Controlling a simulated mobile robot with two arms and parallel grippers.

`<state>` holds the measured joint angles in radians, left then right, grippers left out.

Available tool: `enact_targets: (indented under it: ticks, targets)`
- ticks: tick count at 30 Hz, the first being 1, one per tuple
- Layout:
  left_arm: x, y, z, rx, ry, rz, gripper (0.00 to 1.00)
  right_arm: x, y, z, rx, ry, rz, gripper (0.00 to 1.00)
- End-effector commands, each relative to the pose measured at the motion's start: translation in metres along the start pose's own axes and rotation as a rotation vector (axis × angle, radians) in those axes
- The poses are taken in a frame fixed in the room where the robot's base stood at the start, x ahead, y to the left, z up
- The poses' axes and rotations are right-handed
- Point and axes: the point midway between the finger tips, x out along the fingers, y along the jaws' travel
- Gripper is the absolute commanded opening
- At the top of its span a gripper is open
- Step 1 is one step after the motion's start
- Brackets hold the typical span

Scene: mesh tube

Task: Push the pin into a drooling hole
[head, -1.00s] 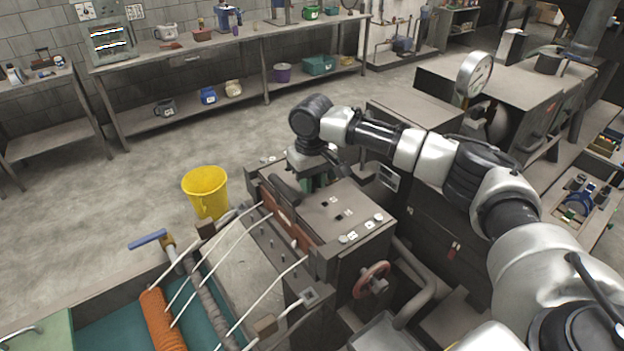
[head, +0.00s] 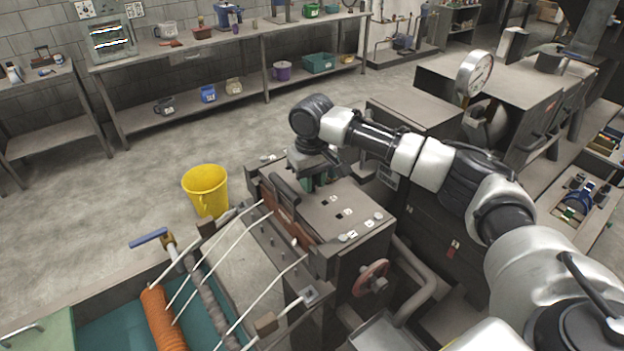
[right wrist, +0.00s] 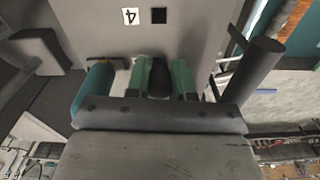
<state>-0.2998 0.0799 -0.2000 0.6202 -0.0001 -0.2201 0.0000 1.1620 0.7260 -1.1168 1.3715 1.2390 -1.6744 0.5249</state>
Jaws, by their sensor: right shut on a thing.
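My right gripper (head: 318,184) points down over the back of the dark machine block (head: 345,215). The arm's end partly hides it in the head view. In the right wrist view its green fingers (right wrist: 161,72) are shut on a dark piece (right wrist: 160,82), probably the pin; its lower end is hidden. The block's grey top has small black square holes (head: 347,212) with white number tags. In the right wrist view one square hole (right wrist: 159,15) lies beyond the fingertips, beside a tag reading 4. White strands (head: 235,238) run from the block's front. My left gripper is not in view.
A dark cylinder (right wrist: 252,68) stands close right of the fingers, and a teal cylinder (right wrist: 94,88) close left. A yellow bucket (head: 206,190) is on the floor left of the block. A teal trough (head: 105,325) with an orange roll (head: 162,318) lies in front. A red handwheel (head: 371,278) sticks out.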

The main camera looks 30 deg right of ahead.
Motion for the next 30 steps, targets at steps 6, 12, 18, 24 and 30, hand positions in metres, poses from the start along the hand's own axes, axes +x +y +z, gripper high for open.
enact_targets:
  ticks: [6, 12, 18, 24, 30]
  targets:
    - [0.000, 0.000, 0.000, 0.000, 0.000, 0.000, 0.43, 0.001, 0.000, 0.000, 0.000, -0.001, 0.001, 0.43]
    - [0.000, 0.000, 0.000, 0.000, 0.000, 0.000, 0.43, 0.000, 0.000, 0.000, 0.000, 0.000, 0.001, 0.52]
    - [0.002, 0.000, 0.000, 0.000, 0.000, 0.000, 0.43, -0.003, 0.000, 0.000, 0.000, 0.002, 0.000, 0.52]
    - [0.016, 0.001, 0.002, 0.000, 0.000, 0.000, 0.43, -0.031, 0.000, -0.001, 0.001, 0.006, -0.001, 0.52]
    - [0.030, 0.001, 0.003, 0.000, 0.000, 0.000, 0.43, -0.072, -0.001, -0.001, 0.000, 0.005, -0.001, 0.52]
